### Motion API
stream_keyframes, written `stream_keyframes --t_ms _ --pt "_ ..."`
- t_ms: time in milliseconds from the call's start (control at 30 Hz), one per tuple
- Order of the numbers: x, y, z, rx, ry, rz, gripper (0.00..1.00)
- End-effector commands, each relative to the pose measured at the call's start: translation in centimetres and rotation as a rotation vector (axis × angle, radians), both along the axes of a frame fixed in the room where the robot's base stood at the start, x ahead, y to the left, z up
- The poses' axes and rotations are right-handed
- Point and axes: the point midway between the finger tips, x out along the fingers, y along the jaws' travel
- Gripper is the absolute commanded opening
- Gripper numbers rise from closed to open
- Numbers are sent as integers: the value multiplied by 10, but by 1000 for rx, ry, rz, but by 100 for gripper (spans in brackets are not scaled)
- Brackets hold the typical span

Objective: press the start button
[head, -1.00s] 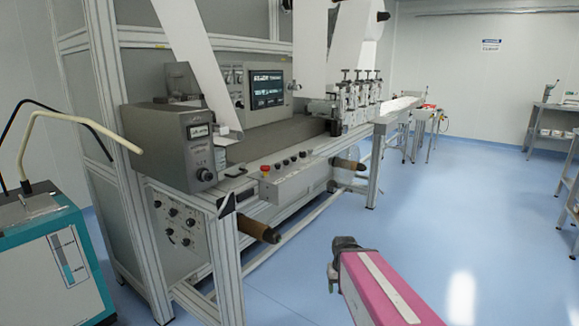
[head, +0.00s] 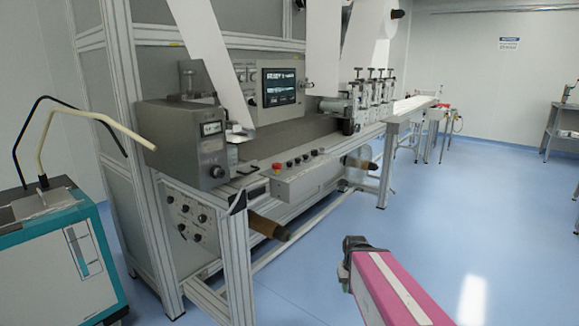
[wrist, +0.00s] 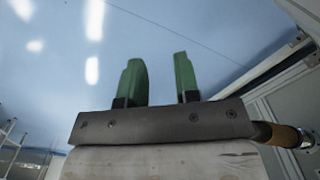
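The machine's sloped front control panel (head: 300,180) carries a row of dark knobs or buttons (head: 305,156) and a red button (head: 277,168) at its left end. The labels are too small to read, so I cannot tell which is the start button. My gripper (head: 355,243) is at the end of the pink arm, low in the head view, in front of and apart from the panel. In the wrist view my gripper (wrist: 157,60) shows two green fingers spread apart with nothing between them, over blue floor. The panel's buttons do not show there.
A lit screen (head: 280,87) and a grey control box (head: 185,143) sit above the panel. A brown roller (head: 268,226) sticks out below it, and another (head: 360,163) farther right. A teal unit (head: 108,265) stands at left. The blue floor (head: 480,220) at right is clear.

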Motion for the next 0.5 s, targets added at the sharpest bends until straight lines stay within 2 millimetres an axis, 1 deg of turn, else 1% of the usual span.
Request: stream_keyframes --t_ms 33,67,100,500 --pt "0 0 0 0 0 0 13" --pt "0 0 0 0 0 0 3" --pt "0 0 0 0 0 0 0" --pt "0 0 0 0 0 0 0"
